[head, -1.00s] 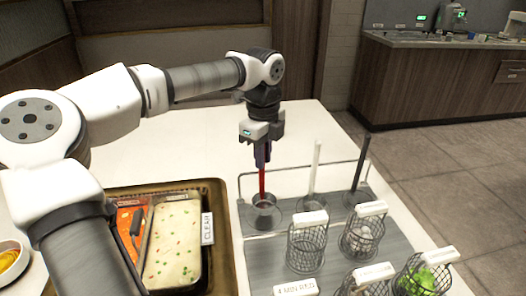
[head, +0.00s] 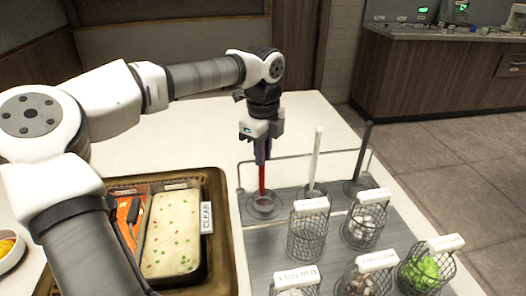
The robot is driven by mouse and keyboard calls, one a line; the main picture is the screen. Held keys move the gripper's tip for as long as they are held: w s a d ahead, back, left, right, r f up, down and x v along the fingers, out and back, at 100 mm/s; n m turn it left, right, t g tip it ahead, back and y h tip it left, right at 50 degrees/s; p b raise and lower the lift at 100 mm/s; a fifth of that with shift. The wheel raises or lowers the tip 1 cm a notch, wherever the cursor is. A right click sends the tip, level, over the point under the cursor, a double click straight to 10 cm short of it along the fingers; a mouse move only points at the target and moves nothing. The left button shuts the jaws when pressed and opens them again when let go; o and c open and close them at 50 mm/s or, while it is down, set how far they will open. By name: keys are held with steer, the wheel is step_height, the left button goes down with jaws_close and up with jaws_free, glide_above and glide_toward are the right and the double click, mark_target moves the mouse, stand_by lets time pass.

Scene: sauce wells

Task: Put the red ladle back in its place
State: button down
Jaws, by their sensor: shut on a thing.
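My gripper (head: 262,158) points down, shut on the upper part of the red ladle (head: 262,180). The ladle's handle stands upright. Its lower end meets a round well (head: 264,207) at the left end of the back row. The ladle's bowl is hidden or too small to make out, so I cannot tell how deep it sits. A white ladle (head: 318,155) and a dark ladle (head: 363,153) stand in the wells to the right of it.
Wire baskets with white labels (head: 307,240) stand in front of the wells, one holding green pieces (head: 424,270). A thin rail (head: 340,153) runs behind the wells. A brown tray (head: 222,185) with food pans lies to the left. The white table behind is clear.

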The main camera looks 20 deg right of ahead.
steer(key=shift+f, duration=0.15)
steer(key=c, duration=1.3)
jaws_free()
steer(key=shift+o, duration=0.3)
steer(key=o, duration=0.8)
steer(key=shift+c, duration=0.2)
steer(key=shift+r, duration=0.2)
steer(key=shift+r+p, duration=3.9)
steer(key=shift+r, duration=1.45)
